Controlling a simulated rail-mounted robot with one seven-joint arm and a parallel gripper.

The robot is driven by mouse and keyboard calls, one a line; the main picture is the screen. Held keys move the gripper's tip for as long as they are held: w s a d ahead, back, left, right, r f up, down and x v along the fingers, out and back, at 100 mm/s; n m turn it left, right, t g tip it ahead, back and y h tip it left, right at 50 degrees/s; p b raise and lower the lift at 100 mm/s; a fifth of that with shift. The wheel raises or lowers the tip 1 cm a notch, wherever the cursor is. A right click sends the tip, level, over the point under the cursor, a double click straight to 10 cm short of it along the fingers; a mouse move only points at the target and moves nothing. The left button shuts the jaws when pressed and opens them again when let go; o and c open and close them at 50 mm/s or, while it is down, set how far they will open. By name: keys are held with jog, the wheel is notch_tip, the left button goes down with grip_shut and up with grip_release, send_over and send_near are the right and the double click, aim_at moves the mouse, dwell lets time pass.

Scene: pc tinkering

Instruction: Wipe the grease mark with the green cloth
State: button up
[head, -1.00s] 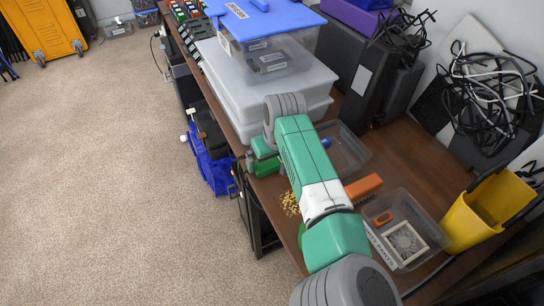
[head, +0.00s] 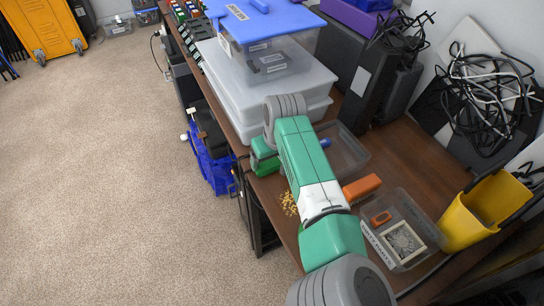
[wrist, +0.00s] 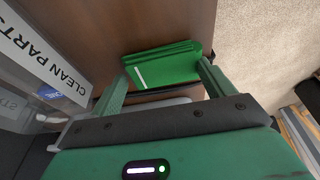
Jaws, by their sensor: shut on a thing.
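The green cloth (wrist: 165,66) is a folded green pad with a small white strip. In the wrist view it lies between the two fingers of my gripper (wrist: 162,72), which is shut on it. The brown table top shows just beyond it. In the head view my gripper (head: 264,160) is low at the table's left edge, and my own arm hides much of it. A yellow speckled patch (head: 289,203) lies on the table, closer to the camera than my gripper. I cannot tell whether it is the grease mark; no other mark shows clearly.
A clear tray (head: 345,150) is right of my gripper. An orange block (head: 362,187), a parts tray (head: 412,240) and a yellow bucket (head: 485,208) stand further right. White boxes (head: 262,85) stand behind. The wrist view shows a "CLEAN PARTS" label (wrist: 42,55) at left.

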aim_at(272, 161)
notch_tip(272, 161, up, 8)
jog(key=p, duration=0.6)
jog(key=shift+f+p, duration=0.1)
jog(key=shift+p, duration=0.2)
jog(key=o, duration=0.6)
jog(key=shift+c, duration=0.2)
jog(key=c, duration=0.7)
